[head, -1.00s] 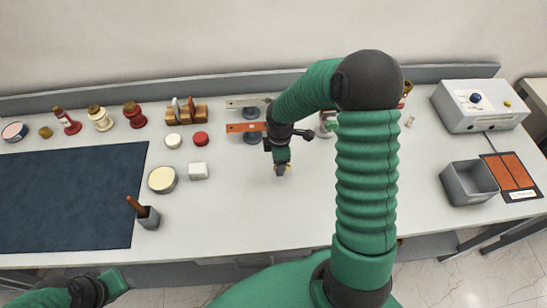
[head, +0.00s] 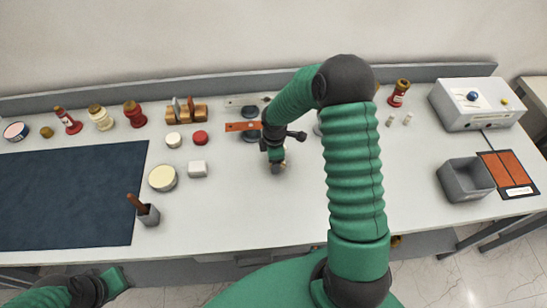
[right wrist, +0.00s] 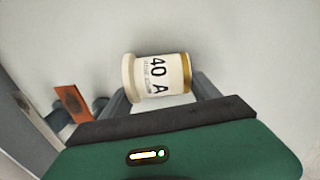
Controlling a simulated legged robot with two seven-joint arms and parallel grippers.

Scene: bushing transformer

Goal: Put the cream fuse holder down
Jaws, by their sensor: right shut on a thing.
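The cream fuse holder (right wrist: 160,77) lies sideways between the fingers of my right gripper (right wrist: 165,100) in the right wrist view. It has a "40 A" label and a gold-brown end band. In the head view my right gripper (head: 277,168) points down over the bare middle of the table, shut on the fuse holder, which is mostly hidden there. I cannot tell whether the holder touches the table. My left gripper (head: 116,283) is low at the left, off the table's front edge; its jaws are not clear.
A grey bin (head: 466,180) stands at the right. The table's front middle is clear.

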